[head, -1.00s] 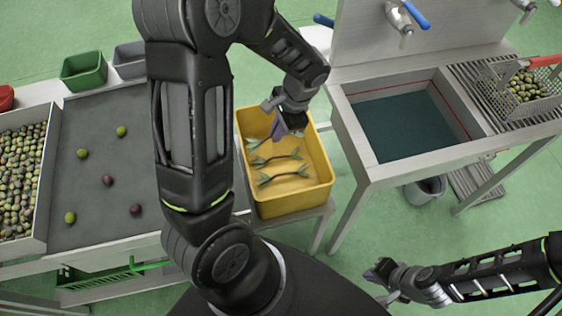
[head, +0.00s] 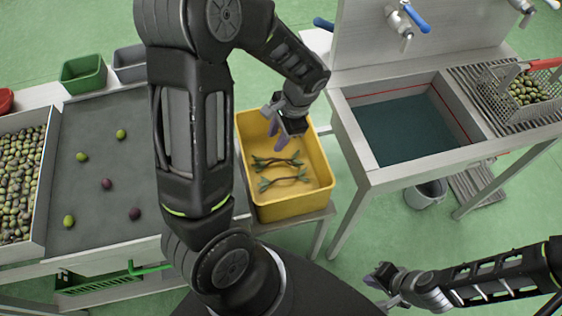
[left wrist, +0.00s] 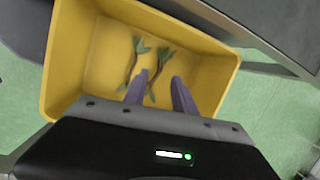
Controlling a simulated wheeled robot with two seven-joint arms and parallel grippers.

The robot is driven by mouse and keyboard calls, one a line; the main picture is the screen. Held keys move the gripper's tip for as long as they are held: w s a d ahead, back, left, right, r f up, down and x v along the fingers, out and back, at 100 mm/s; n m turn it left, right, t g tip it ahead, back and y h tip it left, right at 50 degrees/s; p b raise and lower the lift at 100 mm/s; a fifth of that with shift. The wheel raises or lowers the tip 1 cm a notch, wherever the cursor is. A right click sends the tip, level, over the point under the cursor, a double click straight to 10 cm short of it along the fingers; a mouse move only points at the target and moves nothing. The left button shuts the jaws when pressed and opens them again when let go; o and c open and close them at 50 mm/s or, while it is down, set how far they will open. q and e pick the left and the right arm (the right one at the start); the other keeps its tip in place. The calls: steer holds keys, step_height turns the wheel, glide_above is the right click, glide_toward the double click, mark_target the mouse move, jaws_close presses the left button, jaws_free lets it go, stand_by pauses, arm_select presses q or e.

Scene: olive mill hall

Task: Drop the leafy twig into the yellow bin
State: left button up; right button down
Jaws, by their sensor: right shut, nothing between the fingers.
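Two leafy twigs, thin brown stems with green leaf tufts, lie on the floor of the yellow bin (head: 326,178): a farther one (head: 278,162) and a nearer one (head: 288,181). Two also show in the left wrist view, at left (left wrist: 134,60) and centre (left wrist: 158,72). My left gripper (head: 291,142) points down over the bin's far half, its purple fingers apart; I see nothing held between them (left wrist: 160,88). The gripper hides part of the bin floor, so another twig there cannot be ruled out. My right gripper (head: 372,281) is shut and empty, low at right.
A grey sorting table (head: 110,195) with scattered olives and a crate of olives stands left. A steel sink (head: 405,125) with blue-handled taps stands right, with a basket of olives (head: 528,90) beside it. Green floor separates bin and sink.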

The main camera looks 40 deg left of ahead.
arm_select(q)
steer(key=v, duration=0.7)
steer(key=shift+r, duration=0.35)
steer(key=shift+d, duration=0.1)
stand_by(0.4)
